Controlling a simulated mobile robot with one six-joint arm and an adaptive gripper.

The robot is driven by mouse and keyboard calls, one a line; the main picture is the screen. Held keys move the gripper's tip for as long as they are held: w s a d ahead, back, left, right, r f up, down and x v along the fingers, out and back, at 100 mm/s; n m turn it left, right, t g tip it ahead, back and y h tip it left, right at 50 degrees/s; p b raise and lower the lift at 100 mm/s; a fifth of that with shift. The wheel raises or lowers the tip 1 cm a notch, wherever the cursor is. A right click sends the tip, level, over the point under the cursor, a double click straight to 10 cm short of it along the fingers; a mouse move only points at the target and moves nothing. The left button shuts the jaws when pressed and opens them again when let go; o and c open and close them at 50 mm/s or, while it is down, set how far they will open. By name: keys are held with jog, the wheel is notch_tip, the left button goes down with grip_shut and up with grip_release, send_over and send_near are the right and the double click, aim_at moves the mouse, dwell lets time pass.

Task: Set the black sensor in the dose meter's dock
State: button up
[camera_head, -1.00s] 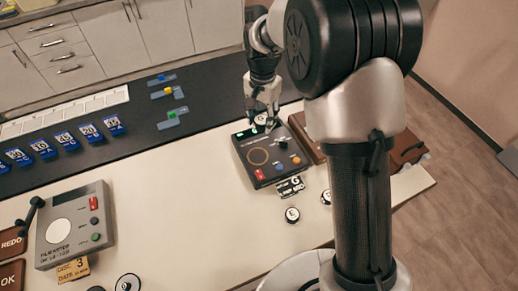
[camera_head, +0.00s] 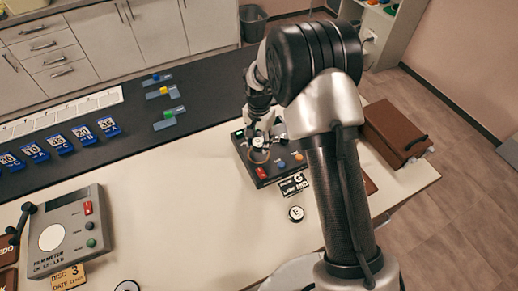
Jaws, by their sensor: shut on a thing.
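The dose meter (camera_head: 276,177) is a black box with a red switch, a blue knob and an orange knob on its top, near the back right of the white table. Its dock looks like the round orange-ringed spot (camera_head: 258,158) on the box's top. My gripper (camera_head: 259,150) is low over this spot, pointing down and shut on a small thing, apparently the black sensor. The fingers mostly hide the sensor. I cannot tell whether it touches the dock.
A disc marked E (camera_head: 296,213) and a label card (camera_head: 294,184) lie in front of the meter. A brown case (camera_head: 396,133) stands to its right. A grey film meter (camera_head: 78,258) stands at left. Blue tags (camera_head: 60,144) line the dark strip behind.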

aim_at(259, 148)
jog(key=shift+f+b, duration=0.4)
jog(key=shift+f, duration=1.7)
jog(key=shift+f, duration=0.15)
jog(key=o, duration=1.1)
